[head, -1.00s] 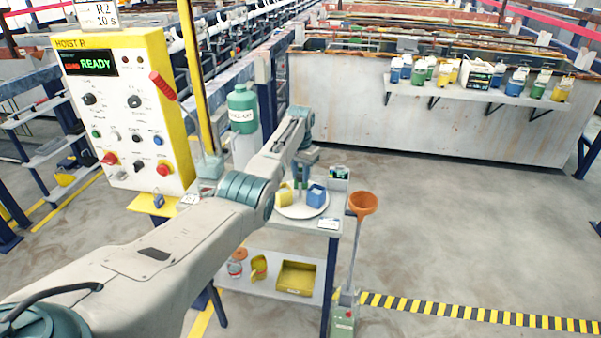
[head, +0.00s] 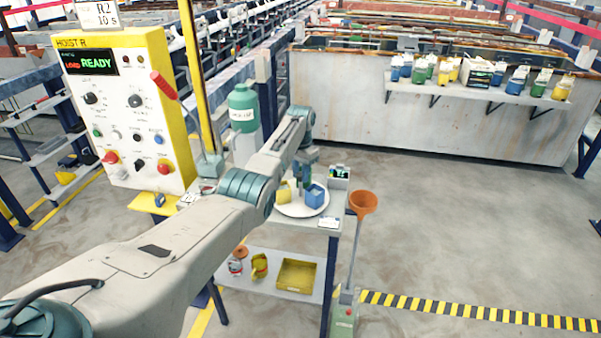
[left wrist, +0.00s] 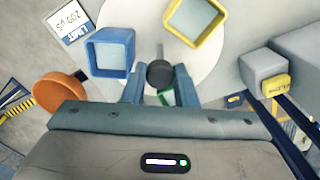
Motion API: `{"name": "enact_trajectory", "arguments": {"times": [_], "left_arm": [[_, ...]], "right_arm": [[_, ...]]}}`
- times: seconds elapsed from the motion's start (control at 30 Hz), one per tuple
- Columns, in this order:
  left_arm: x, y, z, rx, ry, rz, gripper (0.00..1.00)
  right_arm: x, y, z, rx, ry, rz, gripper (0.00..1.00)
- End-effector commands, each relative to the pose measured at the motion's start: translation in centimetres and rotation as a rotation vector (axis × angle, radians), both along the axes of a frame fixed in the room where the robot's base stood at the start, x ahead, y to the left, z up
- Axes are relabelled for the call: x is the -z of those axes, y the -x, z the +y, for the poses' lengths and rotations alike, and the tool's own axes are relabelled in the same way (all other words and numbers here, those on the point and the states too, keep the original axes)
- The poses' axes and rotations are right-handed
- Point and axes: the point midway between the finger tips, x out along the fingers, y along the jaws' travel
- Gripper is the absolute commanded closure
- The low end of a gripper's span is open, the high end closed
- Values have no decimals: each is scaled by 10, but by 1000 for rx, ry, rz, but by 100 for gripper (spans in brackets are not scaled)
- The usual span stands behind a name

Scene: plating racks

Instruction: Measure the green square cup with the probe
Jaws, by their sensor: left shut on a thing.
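My left gripper (head: 304,184) is above the round white plate (head: 290,212) on the small cart, pointing down. In the left wrist view its fingers (left wrist: 160,88) are shut on the probe (left wrist: 159,73), which shows as a dark round head with a thin stem. A bit of the green square cup (left wrist: 166,97) shows behind the probe, between the fingers; most of it is hidden. Whether the probe tip is inside the cup I cannot tell. A blue square cup (head: 315,195) stands to the right and a yellow one (head: 284,193) to the left. My right gripper is not in view.
A grey meter box (head: 339,178) stands at the plate's back right, and a limit card (head: 328,222) lies at the cart's front. An orange funnel (head: 363,202) stands beside the cart. A green bottle (head: 243,108) is behind. The floor at right is clear.

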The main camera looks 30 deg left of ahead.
Motion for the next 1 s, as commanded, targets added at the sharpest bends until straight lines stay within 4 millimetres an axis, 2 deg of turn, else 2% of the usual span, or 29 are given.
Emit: {"name": "enact_trajectory", "arguments": {"times": [0.07, 0.1, 0.17, 0.2, 0.47, 0.57, 1.0], "left_arm": [[0, 0, 0, 0, 0, -1, 100], [0, 0, 0, 0, 0, -1, 66], [0, 0, 0, -1, 0, -1, 55], [0, 0, 0, -1, 0, -1, 52], [-1, 0, 0, -1, 0, -1, 52], [-7, -1, 0, -1, 0, -3, 52], [-86, -1, 0, -1, 0, -5, 52]], "right_arm": [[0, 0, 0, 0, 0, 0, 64], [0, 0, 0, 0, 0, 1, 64], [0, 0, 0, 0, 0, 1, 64], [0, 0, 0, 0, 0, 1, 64], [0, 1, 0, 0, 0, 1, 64], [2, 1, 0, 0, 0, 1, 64], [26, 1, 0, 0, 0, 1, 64]]}}
